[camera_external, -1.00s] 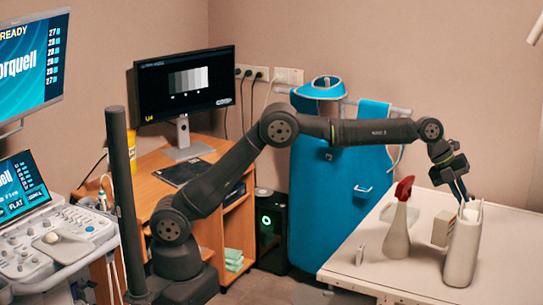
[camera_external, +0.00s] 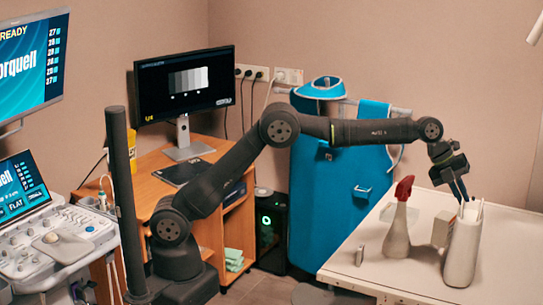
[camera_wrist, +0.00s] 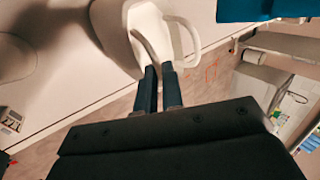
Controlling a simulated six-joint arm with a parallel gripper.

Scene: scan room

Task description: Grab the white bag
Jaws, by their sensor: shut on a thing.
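The white bag (camera_external: 461,255) stands upright on the white table, near its right side. My gripper (camera_external: 463,199) reaches down to the top of the bag from the upper left. The exact grip point is small and partly hidden by the fingers.
A grey spray bottle with a red head (camera_external: 398,228) stands left of the bag. A small pale box (camera_external: 440,230) is just behind the bag, and a small metallic item (camera_external: 359,254) lies at the left. The front of the table (camera_external: 400,275) is clear.

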